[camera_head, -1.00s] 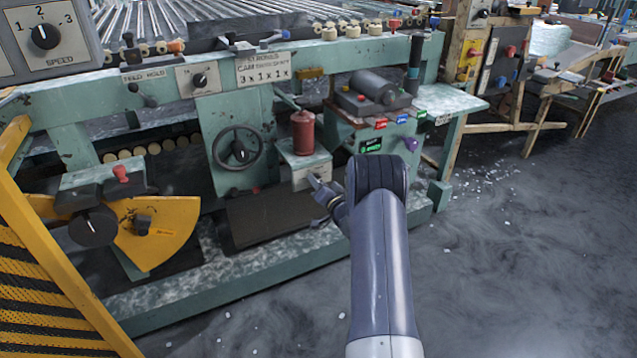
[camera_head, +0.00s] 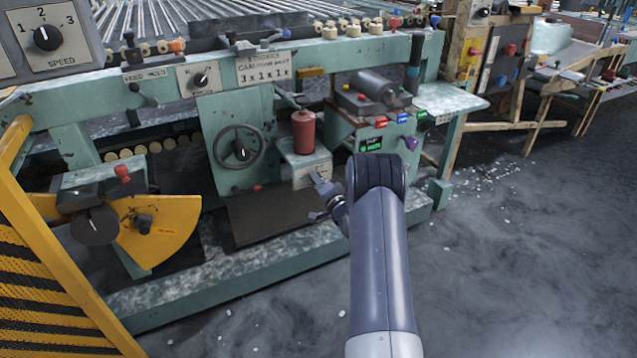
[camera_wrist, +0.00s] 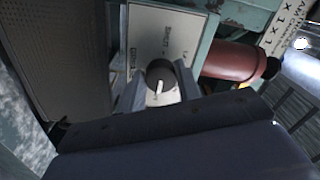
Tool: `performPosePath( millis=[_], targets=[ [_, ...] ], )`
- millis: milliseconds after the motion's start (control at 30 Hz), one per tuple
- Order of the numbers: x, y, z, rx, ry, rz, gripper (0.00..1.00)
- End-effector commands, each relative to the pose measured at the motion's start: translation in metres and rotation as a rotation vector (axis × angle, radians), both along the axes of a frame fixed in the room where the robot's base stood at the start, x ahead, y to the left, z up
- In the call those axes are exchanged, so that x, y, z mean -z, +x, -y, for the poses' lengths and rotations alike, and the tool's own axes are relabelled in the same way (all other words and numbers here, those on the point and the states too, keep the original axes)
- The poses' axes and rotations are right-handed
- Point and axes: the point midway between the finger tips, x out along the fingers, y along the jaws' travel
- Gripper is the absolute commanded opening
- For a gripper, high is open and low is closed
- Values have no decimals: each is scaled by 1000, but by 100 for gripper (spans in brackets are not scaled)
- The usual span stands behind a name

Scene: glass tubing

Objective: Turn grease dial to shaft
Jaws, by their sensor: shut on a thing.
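The grease dial (camera_wrist: 161,72) is a dark round knob with a white pointer mark, on a pale labelled plate (camera_wrist: 165,30) in the wrist view. The pointer mark is toward the lower side of the knob in that view. The plate's lettering is too blurred to read surely. My gripper (camera_wrist: 158,77) has one finger on each side of the knob and is shut on it. In the head view my gripper (camera_head: 319,197) is at the small box (camera_head: 312,170) below the red cylinder (camera_head: 303,131). The dial itself is hidden there.
A handwheel (camera_head: 238,148) is left of the box. A green control box (camera_head: 375,140) with coloured tags and a purple knob stands close to the right. A yellow guard (camera_head: 40,260) is at far left. The floor at right is open.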

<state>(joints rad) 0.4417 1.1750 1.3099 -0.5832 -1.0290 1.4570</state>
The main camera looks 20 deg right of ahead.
Motion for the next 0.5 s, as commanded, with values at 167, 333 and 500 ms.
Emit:
performPosePath(
  millis=[167,333,500],
  targets=[
    [1,0,0,1,3,-2,33],
    [1,0,0,0,2,-1,47],
    [0,0,0,0,1,-1,54]
  ],
)
